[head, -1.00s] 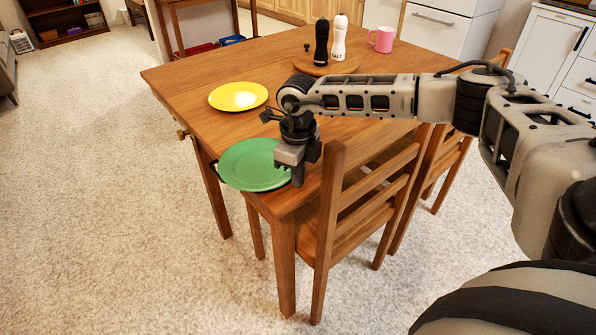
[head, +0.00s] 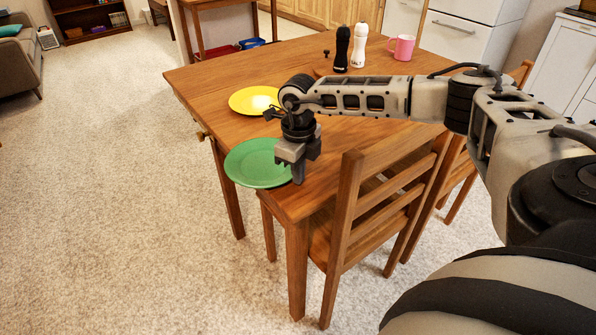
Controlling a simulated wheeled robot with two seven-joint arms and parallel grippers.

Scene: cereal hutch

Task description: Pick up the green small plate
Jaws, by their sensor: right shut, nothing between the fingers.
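The green small plate (head: 254,165) is at the near left corner of the wooden table (head: 330,127). Its left part sticks out past the table's left edge; whether it lies flat on the top or is tilted I cannot tell. My right gripper (head: 297,176) points down at the plate's right rim and hides part of it. Its jaws are shut with nothing held. Whether the fingers touch the plate I cannot tell. My left gripper is not in view.
A yellow plate (head: 254,100) lies behind the green one. Black (head: 342,50) and white (head: 359,47) shakers and a pink mug (head: 401,47) stand at the back. A wooden chair (head: 352,220) stands at the near side. Carpet on the left is clear.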

